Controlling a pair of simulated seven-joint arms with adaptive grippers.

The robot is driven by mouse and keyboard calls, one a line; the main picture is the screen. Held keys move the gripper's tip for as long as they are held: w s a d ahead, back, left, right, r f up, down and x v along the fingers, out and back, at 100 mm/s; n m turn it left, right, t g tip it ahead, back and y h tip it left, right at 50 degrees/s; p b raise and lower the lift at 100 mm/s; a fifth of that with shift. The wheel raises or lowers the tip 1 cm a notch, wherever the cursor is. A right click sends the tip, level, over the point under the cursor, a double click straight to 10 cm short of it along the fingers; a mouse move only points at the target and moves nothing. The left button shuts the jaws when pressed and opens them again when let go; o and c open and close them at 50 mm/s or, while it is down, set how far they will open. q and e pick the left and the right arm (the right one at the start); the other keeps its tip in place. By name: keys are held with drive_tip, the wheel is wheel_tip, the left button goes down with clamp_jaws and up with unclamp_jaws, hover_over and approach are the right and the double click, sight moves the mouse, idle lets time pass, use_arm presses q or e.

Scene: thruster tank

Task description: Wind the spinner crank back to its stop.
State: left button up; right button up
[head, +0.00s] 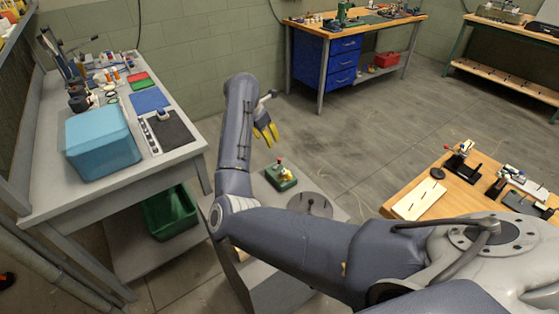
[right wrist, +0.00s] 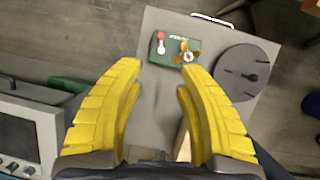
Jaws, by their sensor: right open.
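A green device (head: 281,181) lies on a grey bench top; in the right wrist view the green device (right wrist: 172,61) shows a crank arm with a red knob (right wrist: 161,36) at its left. A yellow spinner (right wrist: 180,57) with a pale hub sits to the crank's right. The red knob (head: 279,161) and yellow spinner (head: 288,176) also show small in the head view. My right gripper (head: 268,133) is above the bench, beyond and apart from the device. In the right wrist view its yellow fingers (right wrist: 158,75) are spread and empty. My left gripper is not in view.
A round grey disc (head: 310,204) with pegs is beside the device. A side bench (head: 55,195) at the left carries a teal box (head: 100,140) and small items. A green bin (head: 170,212) is below it. A wooden table (head: 400,185) is at the right.

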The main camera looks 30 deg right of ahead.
sight(279, 160)
drive_tip(key=x, duration=1.7)
drive_tip(key=shift+d, duration=0.15)
clamp_jaws()
